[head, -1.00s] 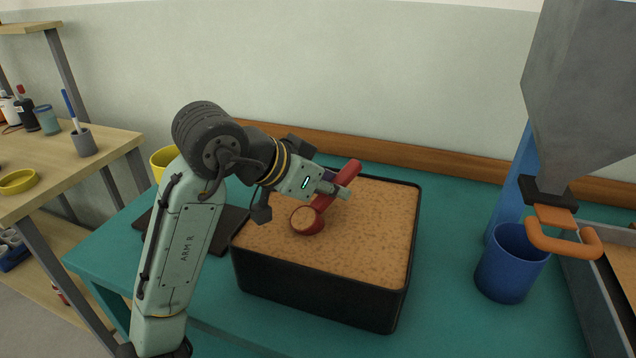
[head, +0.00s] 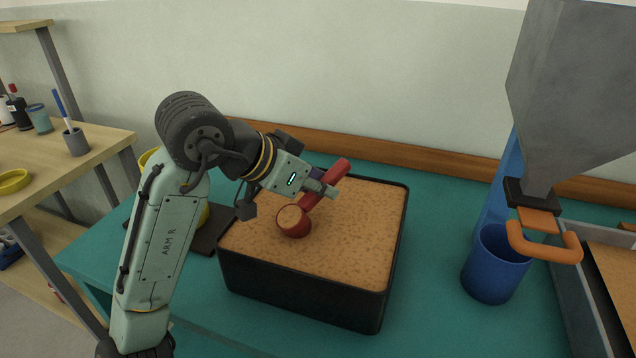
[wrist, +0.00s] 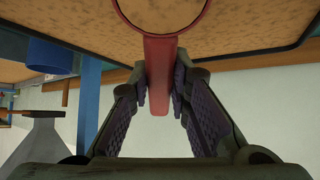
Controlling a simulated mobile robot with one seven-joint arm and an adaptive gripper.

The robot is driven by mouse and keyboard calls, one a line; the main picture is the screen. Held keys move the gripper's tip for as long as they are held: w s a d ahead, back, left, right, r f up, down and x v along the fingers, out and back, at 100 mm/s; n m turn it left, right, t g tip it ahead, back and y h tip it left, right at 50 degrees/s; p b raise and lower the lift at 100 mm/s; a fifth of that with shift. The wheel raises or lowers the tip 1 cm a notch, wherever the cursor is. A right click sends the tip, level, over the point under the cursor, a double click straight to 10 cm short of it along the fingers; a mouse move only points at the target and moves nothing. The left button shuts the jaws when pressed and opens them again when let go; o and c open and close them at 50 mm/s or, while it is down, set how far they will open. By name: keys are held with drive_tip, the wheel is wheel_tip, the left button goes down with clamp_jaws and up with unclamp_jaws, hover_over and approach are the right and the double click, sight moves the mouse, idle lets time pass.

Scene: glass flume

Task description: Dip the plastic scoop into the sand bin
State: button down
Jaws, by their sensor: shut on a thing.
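A red plastic scoop (head: 293,221) is held tilted over the sand bin, its handle rising to the upper right and its bowl at the lower left. Sand-coloured material shows inside the bowl. The black sand bin (head: 300,289) is full of tan sand nearly to its rim. My gripper (head: 326,189) is shut on the scoop's handle; in the wrist view the two fingers (wrist: 161,92) close on the red handle from both sides. The bowl's underside is hidden, so I cannot tell whether it touches the sand.
A blue cup (head: 496,266) stands right of the bin, beneath a grey hopper (head: 570,100) with an orange handle (head: 545,245). A dark flat slab (head: 213,230) lies left of the bin. Green table is clear between bin and cup.

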sight(335, 169)
drive_tip(key=shift+w+d+r+g+y+p, duration=0.25)
drive_tip(key=shift+r+p, duration=0.25)
drive_tip(key=shift+p, duration=0.3)
drive_tip(key=shift+w+d+r+g+y+p, duration=0.15)
drive_tip(key=shift+r+y+p, duration=0.3)
drive_tip(key=shift+p, duration=0.4)
drive_tip(key=shift+w+d+r+g+y+p, duration=0.1)
drive_tip(key=shift+r+g+y+p, duration=0.1)
drive_tip(key=shift+r+p, duration=0.5)
drive_tip(key=shift+f, duration=0.15)
drive_tip(key=shift+w+d+r+g+y+p, duration=0.1)
drive_tip(key=shift+d+r+g+y+p, duration=0.2)
drive_tip(key=shift+p, duration=0.75)
drive_tip(key=shift+w+a+r+g+y+p, duration=0.1)
drive_tip(key=shift+g+y+p, duration=0.3)
drive_tip(key=shift+p, duration=0.6)
drive_tip(key=shift+w+d+r+g+y, duration=0.1)
drive_tip(key=shift+d+r+g+y, duration=0.1)
drive_tip(key=shift+g+y, duration=0.15)
drive_tip(key=shift+f, duration=0.1)
